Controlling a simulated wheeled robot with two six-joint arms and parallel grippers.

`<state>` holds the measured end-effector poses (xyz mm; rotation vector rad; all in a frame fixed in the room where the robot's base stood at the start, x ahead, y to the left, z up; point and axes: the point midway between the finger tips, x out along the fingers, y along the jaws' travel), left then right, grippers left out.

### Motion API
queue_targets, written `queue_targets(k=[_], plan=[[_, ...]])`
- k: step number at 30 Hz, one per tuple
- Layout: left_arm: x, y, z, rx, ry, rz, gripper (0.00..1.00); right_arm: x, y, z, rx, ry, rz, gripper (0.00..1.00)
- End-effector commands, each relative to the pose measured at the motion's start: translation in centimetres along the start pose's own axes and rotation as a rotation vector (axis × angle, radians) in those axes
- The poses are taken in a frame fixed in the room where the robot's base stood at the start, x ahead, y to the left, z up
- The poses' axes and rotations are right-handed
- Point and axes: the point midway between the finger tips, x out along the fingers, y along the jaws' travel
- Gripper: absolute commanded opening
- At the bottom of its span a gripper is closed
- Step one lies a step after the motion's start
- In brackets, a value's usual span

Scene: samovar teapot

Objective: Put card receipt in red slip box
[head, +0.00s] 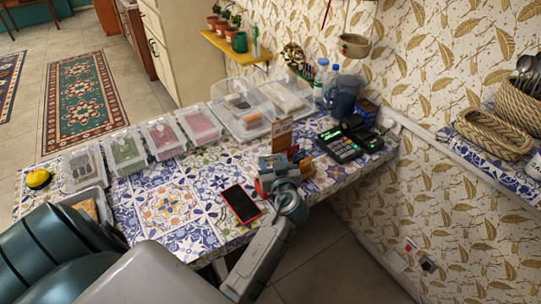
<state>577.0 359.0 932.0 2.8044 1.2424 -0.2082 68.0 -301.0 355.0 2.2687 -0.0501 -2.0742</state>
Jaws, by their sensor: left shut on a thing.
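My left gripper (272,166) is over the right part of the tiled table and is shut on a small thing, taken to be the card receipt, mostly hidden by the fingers. An upright orange and pale card (282,134) shows just behind the fingertips; I cannot tell whether they touch. A flat, dark rectangle with a red rim (241,204) lies on the tiles just left of my gripper; I cannot tell whether it is the red slip box or a phone. My right gripper is not in view.
A card terminal (341,146) stands right of my gripper. Clear lidded containers (199,124) line the table's (168,207) back edge. A bottle (331,83) and blue jug (344,95) stand at the back right. Bare tiles lie left of the red-rimmed rectangle.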

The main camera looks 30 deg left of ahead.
Motion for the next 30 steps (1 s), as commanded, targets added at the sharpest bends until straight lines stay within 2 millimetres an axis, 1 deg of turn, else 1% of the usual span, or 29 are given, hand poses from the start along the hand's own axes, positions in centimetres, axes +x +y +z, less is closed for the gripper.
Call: queue_targets(k=[1,4,9,16,24,27,30], plan=[[-0.2,0.0,0.1,0.000,-0.001,0.003,0.28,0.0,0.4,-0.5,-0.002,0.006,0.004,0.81],[-0.3,-0.1,0.2,0.001,-0.001,0.005,0.28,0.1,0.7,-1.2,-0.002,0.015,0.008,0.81],[-0.2,-0.1,0.9,0.002,0.000,0.005,0.28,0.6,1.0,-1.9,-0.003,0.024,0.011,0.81],[0.1,-0.1,2.8,0.002,0.000,0.006,0.28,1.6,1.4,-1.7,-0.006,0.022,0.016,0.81],[0.6,-0.1,5.5,0.003,0.000,0.005,0.28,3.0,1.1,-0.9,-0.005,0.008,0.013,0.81],[0.7,-0.1,6.5,0.000,0.001,0.005,0.28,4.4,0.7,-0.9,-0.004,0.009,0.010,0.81],[0.8,-0.1,7.3,0.000,0.001,0.006,0.28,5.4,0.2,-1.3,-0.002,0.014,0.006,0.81]])
